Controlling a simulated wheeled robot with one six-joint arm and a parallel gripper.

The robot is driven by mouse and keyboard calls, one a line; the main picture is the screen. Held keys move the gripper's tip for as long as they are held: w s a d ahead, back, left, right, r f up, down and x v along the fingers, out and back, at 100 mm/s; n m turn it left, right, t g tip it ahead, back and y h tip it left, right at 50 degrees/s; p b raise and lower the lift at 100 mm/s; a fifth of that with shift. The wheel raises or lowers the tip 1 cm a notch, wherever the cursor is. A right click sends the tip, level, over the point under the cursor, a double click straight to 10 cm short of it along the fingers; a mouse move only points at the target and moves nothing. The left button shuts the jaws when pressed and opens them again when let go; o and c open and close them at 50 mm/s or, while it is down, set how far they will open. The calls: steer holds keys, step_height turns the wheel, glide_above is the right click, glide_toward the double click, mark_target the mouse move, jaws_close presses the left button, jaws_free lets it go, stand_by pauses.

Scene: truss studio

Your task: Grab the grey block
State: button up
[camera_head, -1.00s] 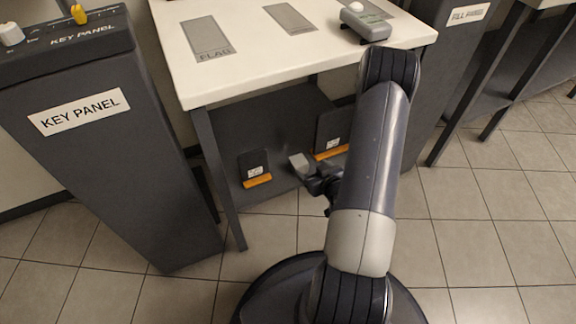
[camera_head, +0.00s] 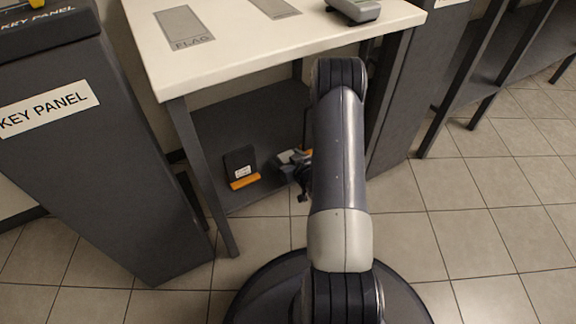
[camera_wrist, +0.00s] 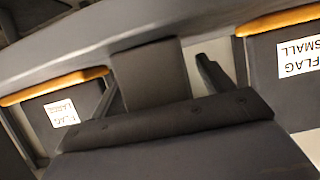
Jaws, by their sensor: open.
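A grey block (camera_wrist: 150,74) shows in the wrist view between two labelled dark panels. It lies between my gripper's fingers (camera_wrist: 160,88), which are spread apart, one on each side; I cannot tell whether either touches it. The near part of the block is hidden by the dark body of my gripper. In the head view, my gripper (camera_head: 294,168) is low under the white table, at the shelf. The block (camera_head: 284,156) shows there only as a small lighter patch at the gripper's tip, partly covered.
A dark panel with an orange edge (camera_head: 240,168) stands left of my gripper; another shows only its orange edge beside my arm. The white table (camera_head: 235,60) is above, with a grey device (camera_head: 355,10) on it. The key panel stand (camera_head: 85,150) is at left. Table legs flank the shelf.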

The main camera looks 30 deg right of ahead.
steer(key=shift+w+f, duration=0.2)
steer(key=shift+w, duration=0.3)
steer(key=c, duration=1.1)
